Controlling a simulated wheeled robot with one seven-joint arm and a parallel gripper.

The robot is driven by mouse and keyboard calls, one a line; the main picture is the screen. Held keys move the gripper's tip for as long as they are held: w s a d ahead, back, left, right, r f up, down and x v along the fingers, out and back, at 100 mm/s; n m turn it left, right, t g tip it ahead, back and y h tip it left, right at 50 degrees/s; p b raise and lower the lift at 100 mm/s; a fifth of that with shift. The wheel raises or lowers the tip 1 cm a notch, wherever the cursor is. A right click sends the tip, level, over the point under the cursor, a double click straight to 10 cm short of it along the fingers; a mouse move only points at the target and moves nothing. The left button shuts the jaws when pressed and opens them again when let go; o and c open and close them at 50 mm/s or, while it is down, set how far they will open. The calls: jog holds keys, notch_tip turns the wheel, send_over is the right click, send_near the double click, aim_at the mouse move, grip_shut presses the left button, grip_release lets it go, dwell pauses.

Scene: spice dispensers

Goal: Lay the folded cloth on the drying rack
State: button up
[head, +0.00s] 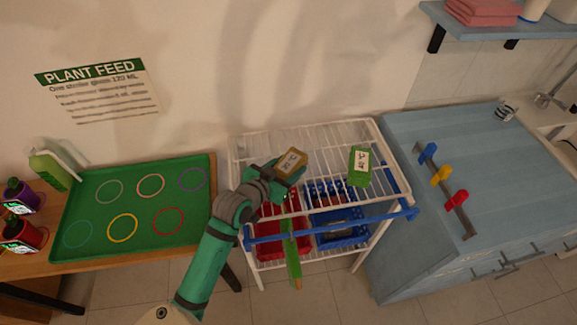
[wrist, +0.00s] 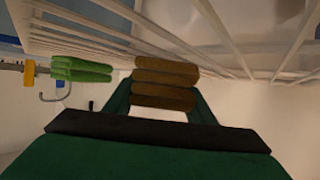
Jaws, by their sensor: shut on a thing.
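A brown folded cloth (head: 291,161) with a pale label is in my gripper (head: 279,172). In the wrist view its stacked brown layers (wrist: 165,84) sit between the two green fingers, with wires of the rack close by. The drying rack (head: 335,135) is a white wire frame with a top shelf, and my gripper is over the left part of that shelf. A green folded cloth (head: 359,166) with a label lies on the shelf to the right. It also shows in the wrist view (wrist: 82,70). I cannot tell whether the brown cloth touches the wires.
A red bin (head: 270,240) and a blue bin (head: 345,235) are under the shelf. A blue bar (head: 360,220) runs along the front, with a green strip (head: 291,255) hanging there. A green tray (head: 140,240) is left; a blue cabinet (head: 410,245) with colored hooks is right.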

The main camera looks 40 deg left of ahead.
jog(key=shift+w+d+f, duration=0.1)
jog(key=shift+d, duration=0.15)
jog(key=o, duration=1.1)
jog(key=shift+w, duration=0.1)
jog(key=shift+d, duration=0.1)
jog(key=shift+s+r, duration=0.25)
jog(key=shift+s, duration=0.15)
jog(key=v, duration=1.1)
jog(key=shift+s, duration=0.15)
